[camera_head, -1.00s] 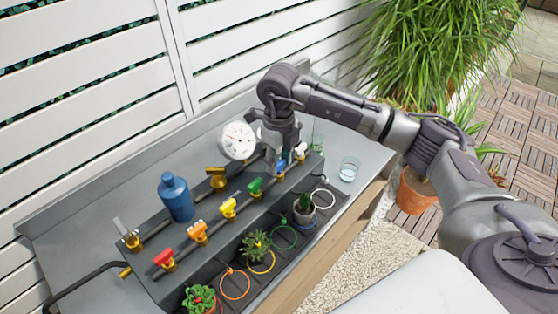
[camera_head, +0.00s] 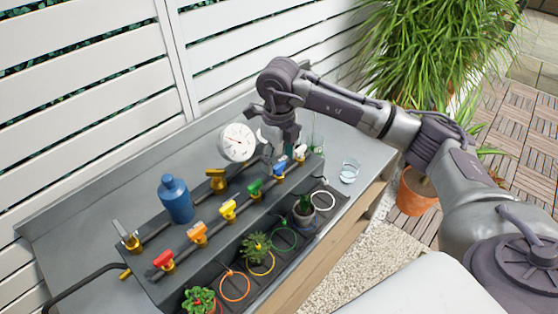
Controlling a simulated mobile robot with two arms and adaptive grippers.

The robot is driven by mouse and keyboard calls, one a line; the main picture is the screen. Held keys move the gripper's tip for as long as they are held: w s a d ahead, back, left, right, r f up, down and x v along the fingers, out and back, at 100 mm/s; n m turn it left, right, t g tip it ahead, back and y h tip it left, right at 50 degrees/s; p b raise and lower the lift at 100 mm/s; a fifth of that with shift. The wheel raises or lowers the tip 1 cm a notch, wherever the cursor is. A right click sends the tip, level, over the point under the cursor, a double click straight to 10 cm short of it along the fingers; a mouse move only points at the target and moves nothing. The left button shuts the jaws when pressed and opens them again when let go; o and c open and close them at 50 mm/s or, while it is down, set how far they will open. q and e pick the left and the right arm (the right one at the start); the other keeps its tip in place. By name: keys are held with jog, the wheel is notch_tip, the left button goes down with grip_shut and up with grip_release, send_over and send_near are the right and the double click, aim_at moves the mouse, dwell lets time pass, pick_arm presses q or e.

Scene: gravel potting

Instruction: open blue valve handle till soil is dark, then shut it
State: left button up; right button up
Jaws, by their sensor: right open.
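The blue valve handle (camera_head: 281,163) sits on the front pipe, between the green and white handles. My right gripper (camera_head: 278,146) is open and empty, just above and behind the blue handle, apart from it as far as I can see. The handle's exact turn is too small to tell. A cactus in a small pot (camera_head: 304,213) stands below the blue valve in the row of ringed places. Its soil is too small to tell dark from light. My left gripper is not in view.
Green (camera_head: 255,187), yellow (camera_head: 228,208), orange (camera_head: 198,232), red (camera_head: 164,259) and white (camera_head: 300,152) handles share the pipe. A pressure gauge (camera_head: 238,141) stands close left of my gripper. A blue bottle (camera_head: 175,198) and a glass (camera_head: 349,171) stand on the bench.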

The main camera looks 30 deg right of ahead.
aim_at(279, 165)
notch_tip(279, 165, up, 11)
jog(key=shift+f, duration=0.2)
jog(key=shift+f, duration=0.1)
dwell(1.1)
